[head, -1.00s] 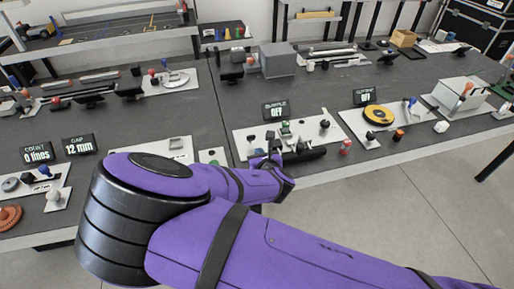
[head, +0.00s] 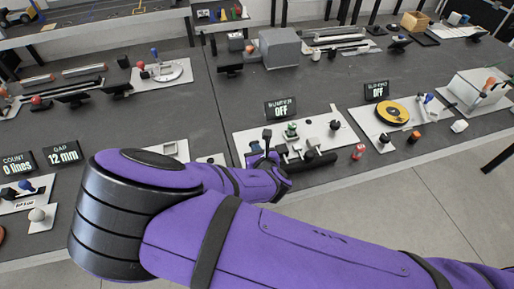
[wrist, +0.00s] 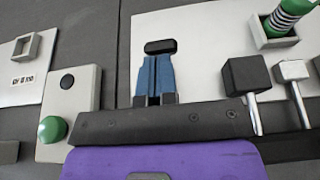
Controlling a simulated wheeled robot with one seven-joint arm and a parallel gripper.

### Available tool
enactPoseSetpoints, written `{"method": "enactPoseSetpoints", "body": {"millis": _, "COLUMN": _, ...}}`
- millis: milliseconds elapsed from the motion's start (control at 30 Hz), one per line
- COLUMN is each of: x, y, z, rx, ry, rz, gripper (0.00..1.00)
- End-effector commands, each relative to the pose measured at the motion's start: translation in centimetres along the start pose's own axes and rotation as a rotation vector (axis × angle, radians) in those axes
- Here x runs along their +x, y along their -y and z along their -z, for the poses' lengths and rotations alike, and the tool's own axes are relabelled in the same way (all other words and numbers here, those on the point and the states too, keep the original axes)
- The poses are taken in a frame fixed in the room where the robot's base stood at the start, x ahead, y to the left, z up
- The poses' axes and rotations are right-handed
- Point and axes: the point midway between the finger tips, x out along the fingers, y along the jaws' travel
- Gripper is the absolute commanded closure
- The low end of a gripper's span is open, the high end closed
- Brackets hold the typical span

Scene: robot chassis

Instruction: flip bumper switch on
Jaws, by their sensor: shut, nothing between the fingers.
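A dark display (head: 281,108), its top word blurred but likely "BUMPER", reads OFF behind a white panel (head: 240,146). My gripper's blue fingers (wrist: 154,68) are together and empty, over the left part of that panel. A black rounded piece (wrist: 160,47) shows at their tips; I cannot tell if it is part of the fingers or a switch cap. To their right are a black block (wrist: 245,75) and a light grey block (wrist: 293,70), each on a silver stem. I cannot tell which control is the bumper switch. My arm hides part of the panel's near side.
A striped green cylinder (wrist: 288,18) stands at the panel's far right in the wrist view.

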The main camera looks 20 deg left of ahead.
Motion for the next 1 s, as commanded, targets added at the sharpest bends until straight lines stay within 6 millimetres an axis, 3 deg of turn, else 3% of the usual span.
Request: {"method": "enactPoseSetpoints", "body": {"millis": 1000, "x": 0.4, "y": 0.0, "z": -1.0, "rx": 0.0, "ry": -0.126, "rz": 0.0, "gripper": 1.0}}
